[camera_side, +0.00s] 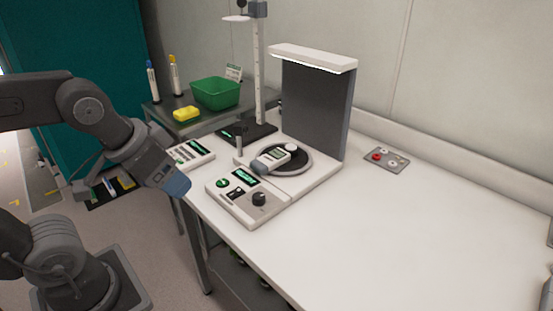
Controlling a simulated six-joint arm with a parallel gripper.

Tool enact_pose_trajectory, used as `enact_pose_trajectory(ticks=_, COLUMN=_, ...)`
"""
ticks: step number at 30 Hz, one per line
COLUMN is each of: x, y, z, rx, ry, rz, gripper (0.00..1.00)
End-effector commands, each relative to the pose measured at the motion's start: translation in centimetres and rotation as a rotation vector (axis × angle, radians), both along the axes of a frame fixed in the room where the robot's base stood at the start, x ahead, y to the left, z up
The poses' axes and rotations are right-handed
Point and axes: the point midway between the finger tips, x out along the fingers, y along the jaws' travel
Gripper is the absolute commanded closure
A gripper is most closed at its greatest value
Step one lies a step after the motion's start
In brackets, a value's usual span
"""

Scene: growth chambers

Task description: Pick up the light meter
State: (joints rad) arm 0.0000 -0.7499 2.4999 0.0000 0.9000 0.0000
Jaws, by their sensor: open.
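The light meter (270,161) is a small pale handheld device with a dark grey end, a small display and a white round dome (291,147). It lies tilted across the dark round plate (303,165) of the white stand on the bench.
A control box (248,198) with knobs sits in front of the meter. A tall grey panel (316,108) with a white overhang rises behind it. A keypad device (190,154), a post (259,75) and a green bin (216,92) stand nearby.

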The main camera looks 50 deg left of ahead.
Motion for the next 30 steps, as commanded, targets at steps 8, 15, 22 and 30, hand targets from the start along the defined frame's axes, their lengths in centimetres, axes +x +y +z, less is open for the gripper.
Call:
enact_pose_trajectory(ticks=8, x=0.0, y=0.0, z=0.0, rx=0.000, ry=0.000, rz=0.000, gripper=0.08)
enact_pose_trajectory(ticks=15, x=0.2, y=0.0, z=0.1, rx=0.000, ry=0.001, rz=0.000, gripper=0.08)
enact_pose_trajectory(ticks=22, x=5.0, y=1.0, z=1.2, rx=0.002, ry=0.027, rz=0.000, gripper=0.08)
enact_pose_trajectory(ticks=30, x=15.9, y=4.8, z=0.7, rx=0.001, ry=0.066, rz=-0.003, gripper=0.08)
